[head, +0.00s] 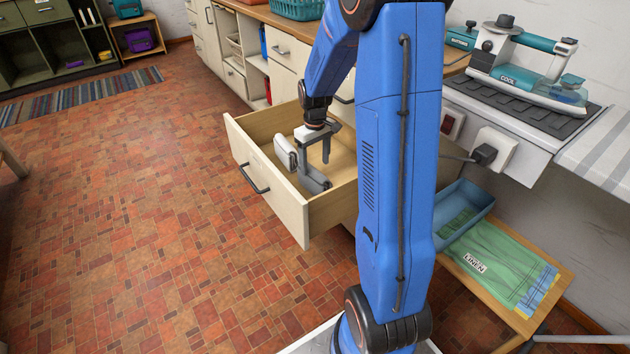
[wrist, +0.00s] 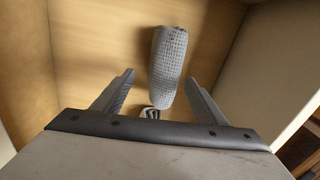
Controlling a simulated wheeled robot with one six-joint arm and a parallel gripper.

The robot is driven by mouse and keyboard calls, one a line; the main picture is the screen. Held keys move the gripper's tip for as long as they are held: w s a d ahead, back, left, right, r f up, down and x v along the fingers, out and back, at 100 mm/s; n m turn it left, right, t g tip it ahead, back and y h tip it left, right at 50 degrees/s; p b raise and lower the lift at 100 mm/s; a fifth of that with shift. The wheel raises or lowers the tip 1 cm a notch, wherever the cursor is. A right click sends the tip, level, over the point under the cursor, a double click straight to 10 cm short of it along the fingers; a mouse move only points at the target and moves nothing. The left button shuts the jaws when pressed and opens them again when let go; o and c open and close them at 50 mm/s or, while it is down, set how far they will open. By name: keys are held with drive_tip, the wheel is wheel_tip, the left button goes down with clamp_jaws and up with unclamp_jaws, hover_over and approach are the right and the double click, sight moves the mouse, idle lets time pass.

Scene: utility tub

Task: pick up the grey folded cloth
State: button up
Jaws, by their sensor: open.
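The grey folded cloth (wrist: 168,65) lies on the wooden floor of an open drawer. In the wrist view it is a long, woven-textured grey bundle, with its near end between my fingertips and its far end beyond them.
The drawer walls stand close around my gripper. A small dark-and-white striped item (wrist: 150,113) shows near the cloth's near end. At right are an iron (head: 525,84), a blue tray (head: 463,207) and a green linen packet (head: 492,262).

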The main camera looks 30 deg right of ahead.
sight(315, 179)
wheel_tip(315, 179, down, 2)
drive_tip(key=shift+f, duration=0.15)
drive_tip(key=shift+s+a+f, duration=0.1)
drive_tip(key=shift+s+f, duration=0.1)
drive_tip(key=shift+f, duration=1.15)
drive_tip(key=shift+s+a+f, duration=0.1)
drive_tip(key=shift+s+f, duration=0.05)
drive_tip(key=shift+f, duration=1.15)
drive_tip(key=c, duration=1.1)
